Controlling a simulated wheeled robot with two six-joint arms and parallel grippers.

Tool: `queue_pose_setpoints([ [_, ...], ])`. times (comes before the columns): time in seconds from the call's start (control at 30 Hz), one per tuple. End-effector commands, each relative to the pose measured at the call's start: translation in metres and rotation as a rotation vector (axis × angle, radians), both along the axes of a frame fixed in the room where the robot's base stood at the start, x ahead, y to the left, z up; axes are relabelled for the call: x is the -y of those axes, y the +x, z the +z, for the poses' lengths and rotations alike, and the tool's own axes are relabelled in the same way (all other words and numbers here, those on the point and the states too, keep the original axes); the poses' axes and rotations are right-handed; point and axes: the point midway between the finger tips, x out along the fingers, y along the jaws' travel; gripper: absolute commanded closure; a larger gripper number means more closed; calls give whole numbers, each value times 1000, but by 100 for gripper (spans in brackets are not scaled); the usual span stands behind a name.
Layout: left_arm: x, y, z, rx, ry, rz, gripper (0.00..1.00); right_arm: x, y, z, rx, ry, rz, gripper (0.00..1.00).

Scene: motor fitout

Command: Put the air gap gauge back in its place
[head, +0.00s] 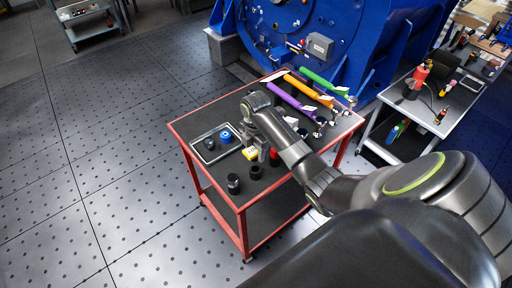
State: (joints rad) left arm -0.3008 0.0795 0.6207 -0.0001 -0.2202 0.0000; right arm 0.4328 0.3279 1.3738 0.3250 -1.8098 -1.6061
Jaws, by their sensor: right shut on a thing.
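My right arm reaches in from the lower right over the red-framed cart (185,150). My right gripper (261,152) points down above the cart's dark top and is shut. A small yellow piece, seemingly the air gap gauge (250,153), shows right at its jaws. The arm hides part of it, and I cannot tell whether it touches the top. My left gripper is not in view.
A grey tray (197,155) holds a blue ring (225,136) and a black part. Black sockets (234,184) and a red-topped one (274,156) stand nearby. A grey side table (455,115) is at right.

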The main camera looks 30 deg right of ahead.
Motion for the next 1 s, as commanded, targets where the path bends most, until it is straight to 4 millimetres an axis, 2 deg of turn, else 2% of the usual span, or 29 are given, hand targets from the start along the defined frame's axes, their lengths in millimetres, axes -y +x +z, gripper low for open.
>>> queue_pose_setpoints([
  [0.1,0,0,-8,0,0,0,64,0,0,-12,-1,0,0,97],
  [0.3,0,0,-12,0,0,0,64,0,0,-22,0,-1,0,97],
  [1.0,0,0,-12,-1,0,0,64,0,0,-23,0,-1,0,97],
])
